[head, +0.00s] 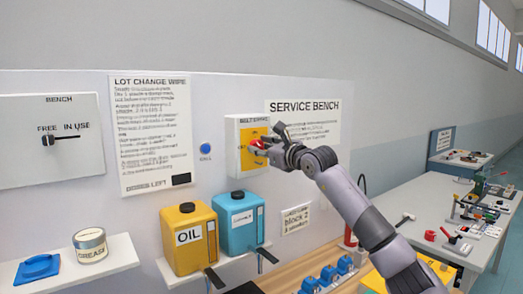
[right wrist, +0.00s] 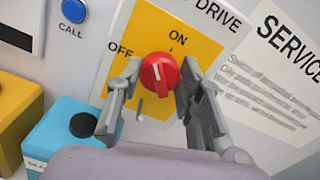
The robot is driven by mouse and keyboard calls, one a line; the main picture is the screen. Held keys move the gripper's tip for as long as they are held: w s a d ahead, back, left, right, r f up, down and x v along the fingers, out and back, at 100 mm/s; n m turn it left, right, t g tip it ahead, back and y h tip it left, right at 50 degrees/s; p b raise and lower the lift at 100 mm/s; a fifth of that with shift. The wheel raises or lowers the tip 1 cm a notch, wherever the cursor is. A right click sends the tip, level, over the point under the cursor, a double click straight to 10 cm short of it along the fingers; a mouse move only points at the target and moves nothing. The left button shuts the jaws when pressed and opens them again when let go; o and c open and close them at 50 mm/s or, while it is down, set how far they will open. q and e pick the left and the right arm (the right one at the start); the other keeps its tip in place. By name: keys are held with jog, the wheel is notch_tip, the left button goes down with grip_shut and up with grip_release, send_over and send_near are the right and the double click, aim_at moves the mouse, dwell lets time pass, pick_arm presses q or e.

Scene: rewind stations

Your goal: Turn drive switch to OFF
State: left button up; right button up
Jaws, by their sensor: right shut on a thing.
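The drive switch is a round red knob (right wrist: 160,73) on a yellow plate (right wrist: 195,50) in the right wrist view. ON is printed above it and OFF to its upper left. A white mark shows on the knob's face; I cannot tell exactly which label it points at. In the head view the knob (head: 257,143) is a small red spot on the white wall box (head: 234,165), partly hidden by my right gripper (head: 264,149). My right gripper is shut on the knob, one finger on each side. My left gripper is not in view.
A blue call button (head: 205,149) is left of the box. Below stand a yellow oil can (head: 184,257) and a blue can (head: 236,238). A bench switch panel (head: 45,170) is at far left. A grease tin (head: 90,245) sits on the left shelf. A cluttered table (head: 415,232) is at right.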

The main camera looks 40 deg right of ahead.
jog(key=n, duration=0.4)
jog(key=shift+n, duration=0.3)
jog(key=n, duration=0.5)
jog(key=shift+a, duration=0.1)
jog(key=shift+f+n, duration=0.1)
jog(key=shift+n, duration=0.2)
jog(key=o, duration=1.2)
jog(key=shift+c, duration=0.2)
jog(key=shift+s, duration=0.2)
jog(key=s+a, duration=0.1)
jog(key=s, duration=1)
jog(key=shift+s+a, duration=0.15)
jog(key=shift+s, duration=0.15)
